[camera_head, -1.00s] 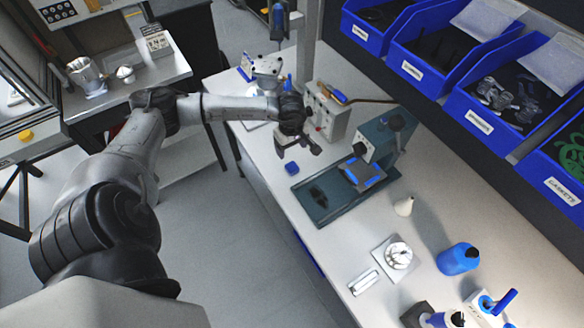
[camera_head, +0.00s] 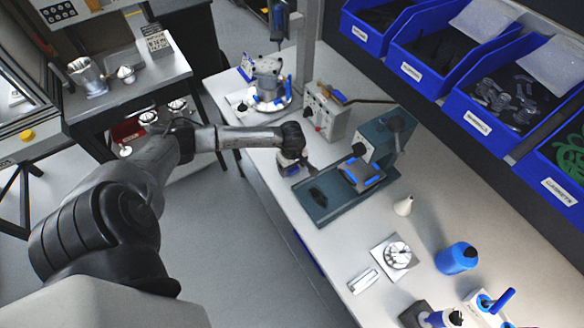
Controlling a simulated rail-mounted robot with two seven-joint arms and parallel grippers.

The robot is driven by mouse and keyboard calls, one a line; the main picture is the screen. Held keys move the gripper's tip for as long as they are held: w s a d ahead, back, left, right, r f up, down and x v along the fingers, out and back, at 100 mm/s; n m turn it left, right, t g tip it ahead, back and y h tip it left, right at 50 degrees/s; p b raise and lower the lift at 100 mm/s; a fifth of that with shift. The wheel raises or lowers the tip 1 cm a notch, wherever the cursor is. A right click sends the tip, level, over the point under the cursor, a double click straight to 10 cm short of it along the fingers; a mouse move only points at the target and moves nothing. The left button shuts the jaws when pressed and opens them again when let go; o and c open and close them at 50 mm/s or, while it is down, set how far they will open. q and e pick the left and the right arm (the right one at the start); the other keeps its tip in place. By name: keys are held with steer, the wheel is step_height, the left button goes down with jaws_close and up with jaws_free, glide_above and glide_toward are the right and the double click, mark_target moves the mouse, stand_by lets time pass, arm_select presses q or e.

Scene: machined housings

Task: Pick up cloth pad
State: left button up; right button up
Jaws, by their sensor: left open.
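The cloth pad (camera_head: 290,171) is a small dark blue square on the white bench, left of the green-grey fixture. Most of it is hidden by my left gripper (camera_head: 293,165), so only a bit of blue shows. My left gripper points down at the pad, very low over the bench, with its jaws open. I cannot tell whether the fingers touch the pad. My right gripper is not in view.
The green-grey fixture (camera_head: 322,201) stands just right of the gripper. A grey control box (camera_head: 325,111) and a round machined housing (camera_head: 268,75) are behind it. Blue bins (camera_head: 428,65) line the back right. The bench's left edge is close by.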

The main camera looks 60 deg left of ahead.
arm_select(q)
steer(key=shift+f, duration=0.2)
steer(key=c, duration=1)
steer(key=shift+r, duration=0.1)
steer(key=shift+r, duration=0.65)
step_height(320, 180, up, 3)
steer(key=shift+a+f, duration=0.1)
steer(key=w+d+r, duration=0.2)
steer(key=d+r, duration=0.1)
steer(key=d, duration=0.2)
steer(key=w+d+r+b, duration=0.1)
steer(key=w+d+r, duration=0.2)
steer(key=d, duration=0.2)
steer(key=shift+d+r, duration=0.35)
steer(key=shift+r, duration=0.05)
